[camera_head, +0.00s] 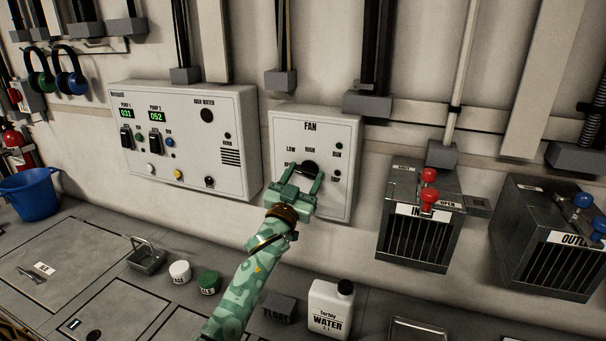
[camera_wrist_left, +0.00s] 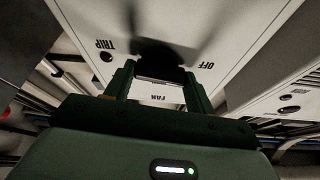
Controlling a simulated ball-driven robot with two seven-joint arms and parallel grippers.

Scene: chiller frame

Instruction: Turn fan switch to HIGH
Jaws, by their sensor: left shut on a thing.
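The white fan box (camera_head: 343,142) is on the wall at the middle of the head view, with the words LOW, HIGH and OFF around its switch. The dark fan switch (camera_head: 309,167) is a round knob in the lower left of the panel. My left gripper (camera_head: 305,181) is shut on this knob, one finger on each side. The left wrist view shows the fingers around the dark knob (camera_wrist_left: 158,62), with OFF and TRIP printed on the panel nearby. The knob's pointer is hidden, so its setting cannot be told. My right gripper is not in view.
A pump control box (camera_head: 190,100) is on the wall to the left. Vent boxes with red handles (camera_head: 428,189) and blue handles (camera_head: 582,201) are to the right. A water jug (camera_head: 328,312), a blue bucket (camera_head: 30,195) and small cans stand below.

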